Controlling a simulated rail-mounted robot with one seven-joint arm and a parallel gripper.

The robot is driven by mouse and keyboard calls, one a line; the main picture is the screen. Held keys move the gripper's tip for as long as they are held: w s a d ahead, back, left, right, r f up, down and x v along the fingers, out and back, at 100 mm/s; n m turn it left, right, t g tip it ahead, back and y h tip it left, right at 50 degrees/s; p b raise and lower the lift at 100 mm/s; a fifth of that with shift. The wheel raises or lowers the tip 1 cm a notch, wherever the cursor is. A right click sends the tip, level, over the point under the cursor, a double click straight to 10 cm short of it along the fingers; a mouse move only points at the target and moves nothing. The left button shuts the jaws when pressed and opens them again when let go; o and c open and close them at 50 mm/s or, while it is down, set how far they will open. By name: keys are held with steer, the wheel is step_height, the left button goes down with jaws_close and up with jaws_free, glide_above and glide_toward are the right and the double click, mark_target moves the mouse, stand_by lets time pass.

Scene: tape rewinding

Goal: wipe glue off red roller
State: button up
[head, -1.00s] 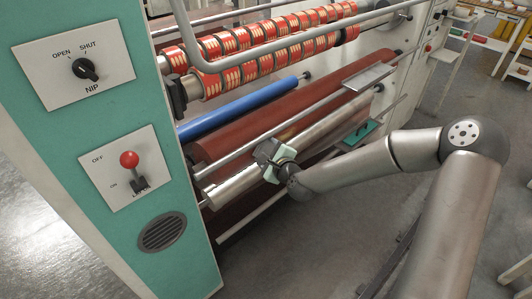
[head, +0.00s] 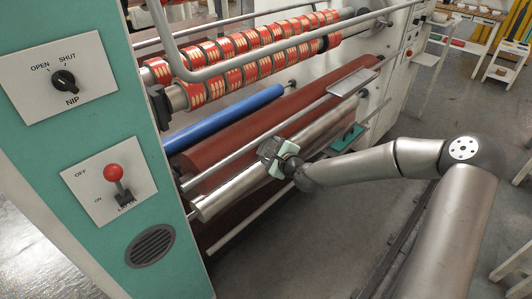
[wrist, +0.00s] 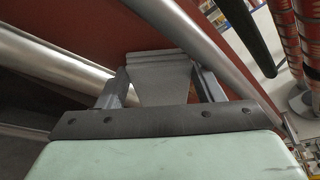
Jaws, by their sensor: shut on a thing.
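The red roller (head: 240,143) runs across the machine, below a blue roller, and is dull dark red. Its red surface also fills the upper part of the wrist view (wrist: 85,28). I cannot make out glue on it. My gripper (head: 267,150) is at the front of the machine, by the thin metal bar and the bright steel roller. In the wrist view my gripper (wrist: 160,88) is shut on a flat grey cloth-like piece (wrist: 165,82) between its two fingers. The far edge of this piece lies over the red surface; I cannot tell whether it touches.
A thin metal bar (head: 222,167) runs in front of the red roller, and a steel roller (head: 235,191) lies below. A blue roller (head: 225,120) and a printed red web (head: 240,72) are above. A green panel (head: 95,180) with NIP knob (head: 65,82) and red-topped lever (head: 114,174) stands left.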

steer(key=shift+w+d+r+b, duration=0.2)
steer(key=shift+w+d+b, duration=0.5)
steer(key=shift+w+d, duration=2.2)
steer(key=shift+s+a+f, duration=0.15)
steer(key=shift+s+a, duration=3.2)
steer(key=shift+s+a+b, duration=0.4)
steer(key=shift+s+a, duration=1.8)
steer(key=shift+s, duration=0.2)
steer(key=shift+d, duration=0.1)
glide_toward(246, 156)
steer(key=shift+w+d+f+p, duration=0.35)
steer(key=shift+w+d+f, duration=0.2)
steer(key=shift+d+f, duration=0.4)
steer(key=shift+s+d, duration=1)
steer(key=shift+d, duration=0.15)
